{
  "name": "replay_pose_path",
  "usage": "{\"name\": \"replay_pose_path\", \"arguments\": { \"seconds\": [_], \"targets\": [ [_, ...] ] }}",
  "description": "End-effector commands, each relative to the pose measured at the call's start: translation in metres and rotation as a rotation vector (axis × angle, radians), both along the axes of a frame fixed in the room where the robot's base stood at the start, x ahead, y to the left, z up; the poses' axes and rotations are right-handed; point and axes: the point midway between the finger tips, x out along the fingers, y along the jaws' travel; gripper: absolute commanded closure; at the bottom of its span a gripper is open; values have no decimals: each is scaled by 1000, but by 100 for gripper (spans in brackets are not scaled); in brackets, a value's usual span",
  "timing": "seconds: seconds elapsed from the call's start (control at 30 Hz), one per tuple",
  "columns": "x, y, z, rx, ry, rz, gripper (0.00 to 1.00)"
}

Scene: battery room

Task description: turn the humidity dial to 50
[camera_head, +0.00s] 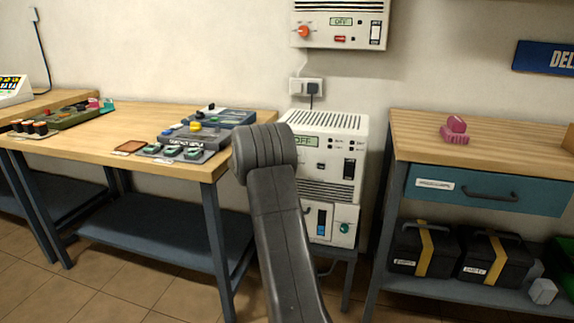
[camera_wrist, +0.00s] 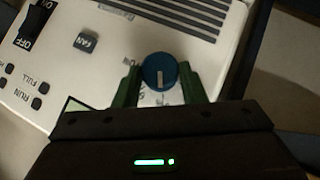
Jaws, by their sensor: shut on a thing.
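The humidity dial (camera_wrist: 159,72) is a round blue knob with a white pointer line, on the white front panel of a cabinet. In the wrist view my gripper (camera_wrist: 160,84) has its two green fingers on either side of the dial, shut on it. The marks around the dial are partly hidden by the fingers, and I cannot read its setting. In the head view the white cabinet (camera_head: 340,125) stands between the two benches, with a display (camera_head: 306,141) reading OFF. My arm hides the dial and my gripper there.
The panel also has a black ON/OFF switch (camera_wrist: 28,24) and a FAN button (camera_wrist: 86,42). Below it is a unit with a teal knob (camera_head: 344,228). A wooden bench (camera_head: 80,150) is at left, another bench (camera_head: 415,130) at right. A white wall box (camera_head: 340,12) hangs above.

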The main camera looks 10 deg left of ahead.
Motion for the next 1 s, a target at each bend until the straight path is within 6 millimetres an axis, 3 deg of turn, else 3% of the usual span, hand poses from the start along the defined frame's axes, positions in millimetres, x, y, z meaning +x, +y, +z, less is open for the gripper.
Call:
{"name": "replay_pose_path", "arguments": {
  "seconds": [0.57, 0.6, 0.7, 1.0],
  "targets": [
    [0, 1, 0, -35, -1, 0, 86],
    [0, 1, 0, -35, -1, 0, 61],
    [0, 1, 0, -35, -1, 0, 41],
    [-1, 1, 1, -35, 0, 0, 41]
  ]
}}
